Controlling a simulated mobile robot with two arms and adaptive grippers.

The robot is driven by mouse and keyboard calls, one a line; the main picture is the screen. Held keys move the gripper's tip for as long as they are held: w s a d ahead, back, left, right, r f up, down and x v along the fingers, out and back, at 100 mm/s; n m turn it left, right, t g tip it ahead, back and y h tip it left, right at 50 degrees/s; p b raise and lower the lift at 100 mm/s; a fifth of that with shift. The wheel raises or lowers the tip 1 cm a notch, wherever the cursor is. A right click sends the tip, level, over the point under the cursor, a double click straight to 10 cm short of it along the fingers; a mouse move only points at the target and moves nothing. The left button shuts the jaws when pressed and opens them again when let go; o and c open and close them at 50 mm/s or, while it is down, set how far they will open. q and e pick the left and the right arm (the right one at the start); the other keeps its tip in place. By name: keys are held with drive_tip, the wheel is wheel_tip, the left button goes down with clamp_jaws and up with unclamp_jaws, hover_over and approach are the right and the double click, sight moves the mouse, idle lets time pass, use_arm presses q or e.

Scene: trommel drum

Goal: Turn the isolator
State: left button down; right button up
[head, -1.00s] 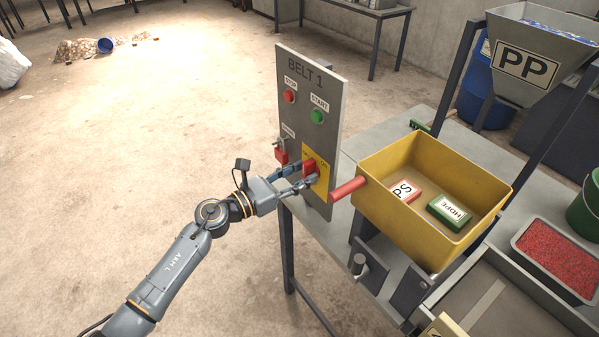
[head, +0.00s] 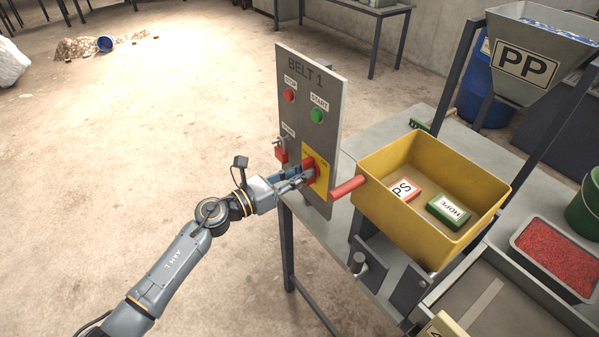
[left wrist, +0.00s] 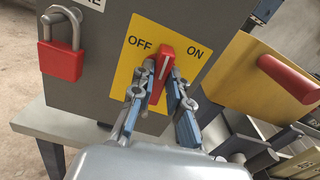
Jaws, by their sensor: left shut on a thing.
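The isolator is a red handle (left wrist: 162,70) on a yellow plate (left wrist: 190,40) marked OFF at left and ON at right in the left wrist view. The handle stands nearly upright there, tilted slightly, between the two words. In the head view the red handle (head: 310,166) sits low on the grey BELT 1 panel (head: 322,75). My left gripper (head: 306,177) reaches it from the left and is shut on the handle. In the left wrist view its fingers (left wrist: 160,90) lie on both sides of the handle. My right gripper is not in view.
A red padlock (left wrist: 60,60) hangs on the panel left of the plate. A yellow bin (head: 425,225) with a red handle bar (head: 347,187) stands close right of the panel, holding PS and HDPE blocks.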

use_arm(q)
drive_tip(key=n+p, duration=0.1)
drive_tip(key=n, duration=0.3)
drive_tip(key=shift+w+a, duration=0.1)
drive_tip(key=shift+w, duration=0.05)
drive_tip(key=n+p, duration=0.1)
drive_tip(key=n, duration=0.3)
drive_tip(key=shift+n+p, duration=0.4)
drive_tip(key=shift+w+a+f+n+p, duration=0.15)
drive_tip(key=shift+n+p, duration=0.45)
drive_tip(key=shift+n, duration=1.3)
drive_tip(key=shift+d+f+n+p, duration=0.15)
drive_tip(key=shift+n+p, duration=0.45)
drive_tip(key=shift+n, duration=1.3)
drive_tip(key=shift+a+f, duration=0.1)
drive_tip(key=c, duration=1.3)
unclamp_jaws()
